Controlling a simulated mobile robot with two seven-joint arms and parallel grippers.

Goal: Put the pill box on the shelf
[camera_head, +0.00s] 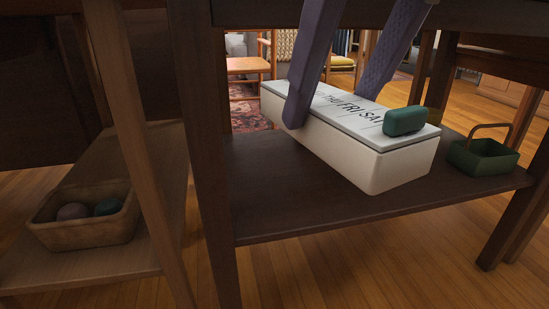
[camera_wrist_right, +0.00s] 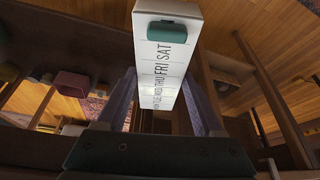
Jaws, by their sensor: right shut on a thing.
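The pill box (camera_head: 400,168) is a long white box with day names on its lid and a teal rounded piece at one end. It also shows in the wrist view (camera_wrist_right: 169,60). My right gripper (camera_head: 333,108) is shut on it, one purple finger along each long side. The dark brown lower shelf (camera_head: 290,212) lies under the box in the head view. Whether the box touches the shelf or hangs just above it, I cannot tell. My left gripper is not in view.
A green basket with a handle (camera_head: 484,156) stands on the right end of the shelf, close to the box. Dark table legs (camera_head: 205,150) bound the shelf. At left, a wooden bowl (camera_head: 85,230) holds two balls on another low shelf. The shelf's front left is clear.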

